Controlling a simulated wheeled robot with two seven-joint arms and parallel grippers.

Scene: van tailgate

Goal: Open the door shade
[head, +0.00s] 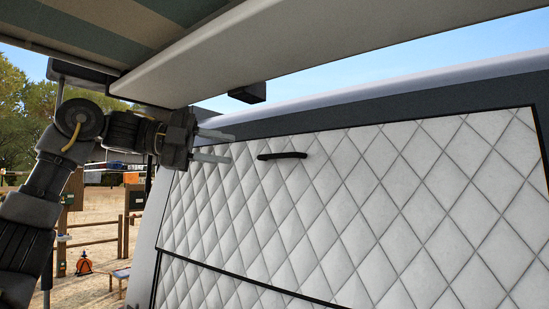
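The door shade (345,205) is a pale quilted panel with a diamond pattern and a dark edge, lying flat and closed over the van's side. A short black handle (282,156) sits near its upper part. My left gripper (232,147) comes in from the left, its two pale fingers spread apart with nothing between them. The fingertips point right toward the handle and are a short way left of it, not touching it. My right gripper is not in view.
A striped awning (110,25) with a pale beam (260,45) hangs overhead, with a small dark block (248,93) beneath it. A lower quilted panel (200,287) lies below the shade. Wooden fence (100,235), an orange object (84,263) and trees stand far left.

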